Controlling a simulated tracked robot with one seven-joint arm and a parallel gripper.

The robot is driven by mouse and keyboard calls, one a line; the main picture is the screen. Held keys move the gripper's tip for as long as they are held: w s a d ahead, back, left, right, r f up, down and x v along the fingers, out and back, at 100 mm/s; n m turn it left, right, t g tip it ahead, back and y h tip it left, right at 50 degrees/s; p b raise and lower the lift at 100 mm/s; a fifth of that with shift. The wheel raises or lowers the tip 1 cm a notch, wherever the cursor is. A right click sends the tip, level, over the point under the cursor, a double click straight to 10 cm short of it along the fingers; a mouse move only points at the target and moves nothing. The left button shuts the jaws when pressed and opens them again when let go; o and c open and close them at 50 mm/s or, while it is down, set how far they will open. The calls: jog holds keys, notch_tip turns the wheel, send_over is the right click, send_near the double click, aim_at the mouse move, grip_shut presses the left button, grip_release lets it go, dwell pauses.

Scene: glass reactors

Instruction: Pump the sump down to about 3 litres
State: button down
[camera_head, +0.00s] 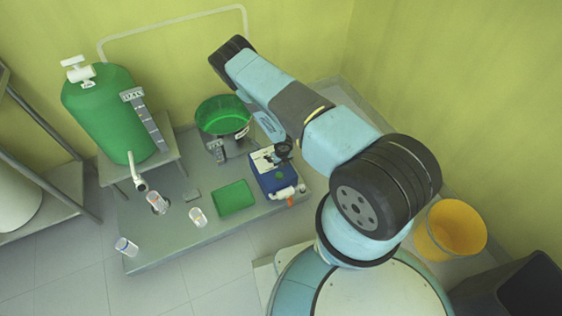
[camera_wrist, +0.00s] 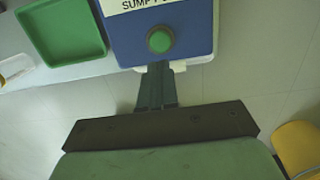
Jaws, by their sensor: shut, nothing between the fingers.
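A blue box (camera_head: 275,178) stands at the right end of the low grey table, with a white label on top. In the wrist view the label (camera_wrist: 140,4) reads "SUMP P…", its end cut off. A round green button (camera_wrist: 159,40) sits on the box's top face. My gripper (camera_wrist: 157,68) is shut and empty, its tips pointing at the button; I cannot tell if they touch. It is also over the box in the head view (camera_head: 283,150). A green open bowl (camera_head: 222,112) with a small tag stands behind; its level is unreadable.
A large green tank (camera_head: 98,110) with a scale strip and tap stands at the left. A green tray (camera_head: 235,197) and several small containers sit on the table (camera_head: 165,245). A yellow bucket (camera_head: 455,228) is at the right.

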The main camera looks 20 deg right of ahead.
aim_at(279, 175)
jog(key=f, duration=0.7)
jog(key=shift+w+a+f, duration=0.1)
jog(key=shift+w+f, duration=0.3)
jog(key=shift+f, duration=0.55)
jog(key=shift+s+a+f, duration=0.1)
jog(key=shift+f, duration=0.3)
jog(key=shift+a+f, duration=0.15)
dwell(0.4)
notch_tip(279, 175, up, 14)
jog(key=d, duration=0.1)
jog(key=shift+s, duration=0.4)
jog(key=shift+r, duration=0.2)
dwell(1.3)
